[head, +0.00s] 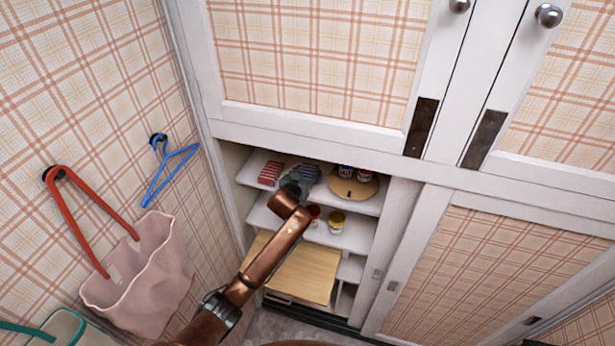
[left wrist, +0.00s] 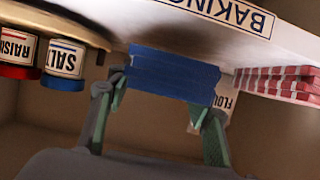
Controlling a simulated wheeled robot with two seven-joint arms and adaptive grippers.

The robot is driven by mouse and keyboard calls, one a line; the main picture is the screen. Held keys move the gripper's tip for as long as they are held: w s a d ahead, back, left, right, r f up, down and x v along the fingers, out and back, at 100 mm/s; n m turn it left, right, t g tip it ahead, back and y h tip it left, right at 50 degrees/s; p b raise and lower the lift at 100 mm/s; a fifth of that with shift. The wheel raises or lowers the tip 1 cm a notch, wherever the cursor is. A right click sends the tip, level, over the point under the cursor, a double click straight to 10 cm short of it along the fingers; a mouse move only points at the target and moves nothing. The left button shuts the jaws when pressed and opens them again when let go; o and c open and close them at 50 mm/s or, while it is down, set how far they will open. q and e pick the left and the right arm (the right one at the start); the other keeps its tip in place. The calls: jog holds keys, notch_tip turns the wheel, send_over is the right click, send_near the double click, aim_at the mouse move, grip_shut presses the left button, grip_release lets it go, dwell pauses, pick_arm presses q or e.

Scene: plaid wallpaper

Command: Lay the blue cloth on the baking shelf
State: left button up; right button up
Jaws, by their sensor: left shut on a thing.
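The blue cloth, a flat folded dark blue bundle, is between the fingers of my left gripper in the left wrist view (left wrist: 172,76). My left gripper (left wrist: 158,112) is shut on it. In the head view this gripper (head: 296,181) is inside the open cupboard at the upper shelf, with a blue striped patch beside it. The baking shelf (left wrist: 150,22) carries a BAKING label (left wrist: 228,12), upside down in the left wrist view. The cloth is close to the shelf surface; I cannot tell if it touches. My right gripper is not in view.
A red striped cloth (head: 270,173) lies on the shelf, left of my gripper. A round wooden board (head: 352,188) to the right holds SALT (left wrist: 64,62) and RAISINS (left wrist: 18,52) jars. A FLOUR label (left wrist: 226,104) is partly hidden by a finger. Tins (head: 337,220) stand below.

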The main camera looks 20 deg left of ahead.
pick_arm(q)
jog(key=shift+f, duration=1)
jog(key=shift+f, duration=0.15)
jog(key=o, duration=1.2)
jog(key=shift+o, duration=0.2)
jog(key=shift+s+r, duration=0.15)
jog(key=shift+r, duration=0.05)
jog(key=v, duration=1.1)
jog(key=shift+s+r+b, duration=0.2)
jog(key=shift+s+b, duration=0.1)
jog(key=shift+s, duration=0.05)
